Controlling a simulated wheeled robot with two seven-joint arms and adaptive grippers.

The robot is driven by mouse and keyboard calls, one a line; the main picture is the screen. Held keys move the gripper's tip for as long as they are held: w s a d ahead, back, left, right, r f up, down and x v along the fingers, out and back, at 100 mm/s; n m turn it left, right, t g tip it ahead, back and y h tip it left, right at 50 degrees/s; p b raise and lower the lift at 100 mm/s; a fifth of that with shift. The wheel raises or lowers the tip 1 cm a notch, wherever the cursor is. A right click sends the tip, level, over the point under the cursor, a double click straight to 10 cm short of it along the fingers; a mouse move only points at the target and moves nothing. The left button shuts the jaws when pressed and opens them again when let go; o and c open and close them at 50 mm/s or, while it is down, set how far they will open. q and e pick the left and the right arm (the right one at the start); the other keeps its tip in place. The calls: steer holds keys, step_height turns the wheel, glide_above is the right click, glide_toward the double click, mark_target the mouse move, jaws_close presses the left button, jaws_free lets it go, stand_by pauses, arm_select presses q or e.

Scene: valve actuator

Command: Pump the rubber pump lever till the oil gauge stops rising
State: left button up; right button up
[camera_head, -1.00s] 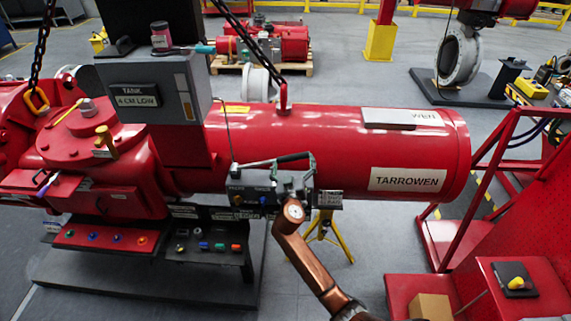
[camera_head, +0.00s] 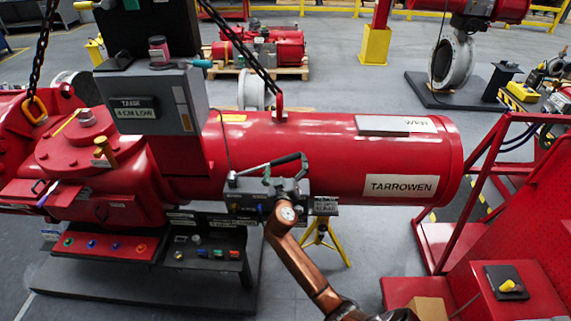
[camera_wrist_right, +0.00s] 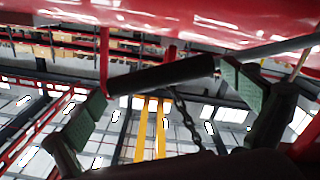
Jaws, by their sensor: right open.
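The pump lever (camera_head: 286,159) is a dark rubber-sleeved handle on a metal rod, tilted up to the right above the grey pump block (camera_head: 248,194) in the head view. My right gripper (camera_head: 286,170) is at the lever with its jaws apart. In the right wrist view, the black lever sleeve (camera_wrist_right: 162,75) lies between the two green-padded fingers of my right gripper (camera_wrist_right: 168,97). I cannot tell whether either pad touches it. The grey tank box (camera_head: 158,97) has a "4 CM LOW" label and a narrow strip on its front; no oil level is readable. My left gripper is not in view.
The red cylinder (camera_head: 335,150) lies behind the pump block. A dark panel with coloured buttons (camera_head: 205,250) sits below left. Chains (camera_head: 235,45) hang above the cylinder. A red frame and cabinet (camera_head: 520,235) stand at the right.

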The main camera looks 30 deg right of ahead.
steer(key=v, duration=1.2)
